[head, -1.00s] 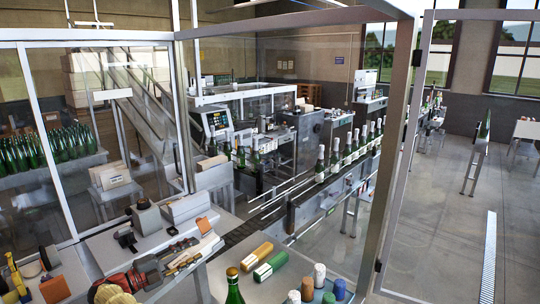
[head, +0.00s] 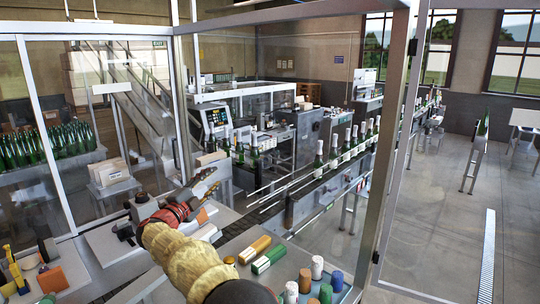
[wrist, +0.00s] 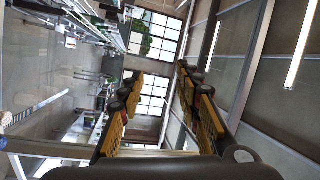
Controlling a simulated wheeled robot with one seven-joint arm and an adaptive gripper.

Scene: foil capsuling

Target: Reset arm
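My arm reaches up from the bottom of the head view, with a tan sleeve-like cover and a red and black wrist. My gripper (head: 207,181) is at its end, raised above the worktable and pointing away toward the machines. In the wrist view my gripper (wrist: 160,72) shows two yellow-padded fingers spread apart, with nothing between them. The wrist camera sees the room turned sideways, with windows and ceiling lights beyond the fingers.
Capsule stacks in yellow (head: 255,249) and green (head: 269,260) lie on the table, with several corks or capsules (head: 317,267) at right. A framed glass enclosure (head: 398,150) surrounds the area. A conveyor with bottles (head: 318,160) runs beyond.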

